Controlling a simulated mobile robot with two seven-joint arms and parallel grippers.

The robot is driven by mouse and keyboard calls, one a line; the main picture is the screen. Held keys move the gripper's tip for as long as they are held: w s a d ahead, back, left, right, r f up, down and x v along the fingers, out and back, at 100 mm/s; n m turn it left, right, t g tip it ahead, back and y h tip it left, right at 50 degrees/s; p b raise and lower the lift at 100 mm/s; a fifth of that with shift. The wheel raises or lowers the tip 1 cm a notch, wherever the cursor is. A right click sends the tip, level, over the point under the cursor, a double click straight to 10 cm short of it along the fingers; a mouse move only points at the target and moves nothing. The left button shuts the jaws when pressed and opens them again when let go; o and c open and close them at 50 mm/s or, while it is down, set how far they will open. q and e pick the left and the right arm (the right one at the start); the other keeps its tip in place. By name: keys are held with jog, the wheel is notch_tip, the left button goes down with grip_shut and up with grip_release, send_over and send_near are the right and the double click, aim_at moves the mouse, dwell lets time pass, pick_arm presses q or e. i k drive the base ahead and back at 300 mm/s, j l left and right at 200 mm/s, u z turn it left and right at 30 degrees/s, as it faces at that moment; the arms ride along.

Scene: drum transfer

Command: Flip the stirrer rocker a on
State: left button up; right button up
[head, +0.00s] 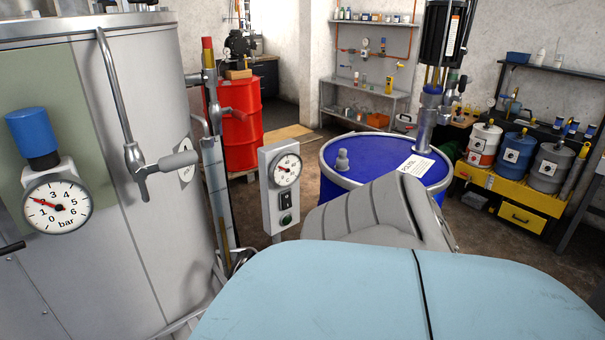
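The black rocker switch (286,200) sits on the front of a grey control box (268,205), below a round dial (287,170). A small green button (286,219) is under the rocker. The rocker is too small to tell which way it is tipped. The box stands on a post between the big steel tank and the blue drum. Neither of my grippers is in view. Grey and light blue parts of my own body fill the lower middle and right, and hide the lower part of the blue drum.
The steel tank (135,120) with a pressure gauge (57,203) and a lever handle (170,162) fills the left. The blue drum (350,165) stands right of the box. A red drum (242,125) and a yellow pallet with small drums (510,190) are farther back.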

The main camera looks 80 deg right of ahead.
aim_at(286, 199)
jog(key=z, duration=2.35)
